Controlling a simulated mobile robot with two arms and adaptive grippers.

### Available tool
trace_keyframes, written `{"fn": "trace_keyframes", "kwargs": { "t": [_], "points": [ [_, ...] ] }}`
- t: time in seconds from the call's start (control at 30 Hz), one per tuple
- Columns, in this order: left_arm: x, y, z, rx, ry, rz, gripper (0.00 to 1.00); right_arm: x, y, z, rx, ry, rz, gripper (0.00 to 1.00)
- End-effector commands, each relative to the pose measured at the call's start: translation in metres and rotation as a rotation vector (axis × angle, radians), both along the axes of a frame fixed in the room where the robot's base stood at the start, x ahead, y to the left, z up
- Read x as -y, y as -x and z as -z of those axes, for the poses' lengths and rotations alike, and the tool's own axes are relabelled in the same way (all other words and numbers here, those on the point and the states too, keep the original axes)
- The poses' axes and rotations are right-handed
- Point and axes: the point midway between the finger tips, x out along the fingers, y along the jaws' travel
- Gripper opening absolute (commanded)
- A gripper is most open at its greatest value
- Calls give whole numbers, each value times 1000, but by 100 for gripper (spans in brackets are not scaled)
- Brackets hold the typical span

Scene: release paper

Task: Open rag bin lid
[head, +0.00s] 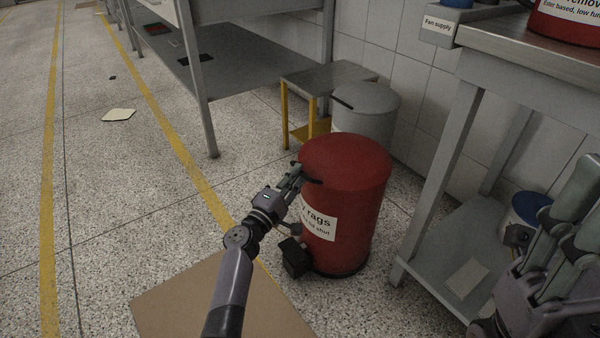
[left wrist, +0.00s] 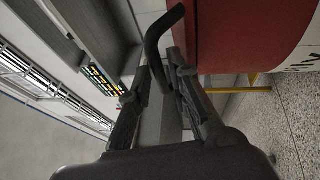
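The red rag bin (head: 352,235) stands on the floor in the middle of the head view, with a white label on its front. Its red lid (head: 345,160) lies down on the body. A dark handle (head: 313,182) sticks out from the lid's left side. My left gripper (head: 300,174) is at this handle. In the left wrist view, the dark bent handle (left wrist: 157,45) reaches between the tips of my left gripper (left wrist: 158,68), whose fingers stand apart. Contact is unclear. My right gripper (head: 578,200) is at the right edge, away from the bin; its finger gap is unclear.
A grey bin (head: 366,108) stands behind the red one, beside a small yellow-legged table (head: 330,76). A metal workbench (head: 470,95) with a lower shelf is close on the right. A cardboard sheet (head: 200,300) lies in front. Open floor is on the left.

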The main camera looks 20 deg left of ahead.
Motion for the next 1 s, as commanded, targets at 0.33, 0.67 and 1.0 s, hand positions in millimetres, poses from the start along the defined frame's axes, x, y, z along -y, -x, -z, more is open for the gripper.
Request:
{"fn": "trace_keyframes", "kwargs": {
  "t": [0.33, 0.67, 1.0],
  "points": [
    [6, -21, -3, -2, -1, 0, 18, 0, 2, -5, 23, 1, 0, 40],
    [6, -20, -3, -1, 0, 0, 8, 0, 3, -6, 26, -1, 0, 40],
    [6, -20, -3, -1, -1, 0, 0, 0, 2, -5, 22, 0, 1, 40]
  ]
}}
